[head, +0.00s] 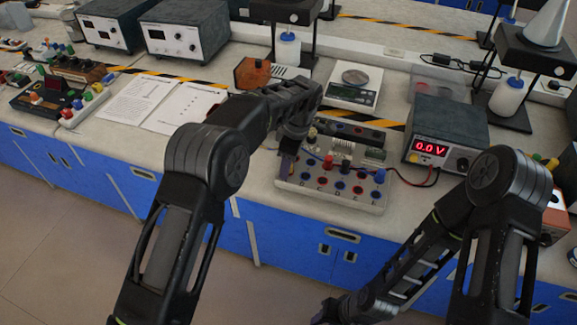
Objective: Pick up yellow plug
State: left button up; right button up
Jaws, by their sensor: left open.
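My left gripper (287,165) points down at the left edge of a light socket board (330,198); it is open, and its fingers are small and dark. The board carries a red plug (328,161), a dark plug (345,167) and several blue and red sockets. I cannot make out a yellow plug on the board; the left gripper hides part of its left side. Small yellow pieces show on a strip (108,78) at the far left and by the right edge (552,163). My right gripper (328,314) is low, at the bottom edge, partly cut off.
A power supply (448,128) reading 0.0 V stands right of the board, with red and black leads. A scale (355,87) and an orange-brown block (252,73) are behind. Papers (183,107) lie left. The blue-fronted bench (290,236) drops to open floor.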

pick_arm(q)
jog(key=shift+c, duration=0.2)
dwell(0.3)
grip_shut()
dwell(0.3)
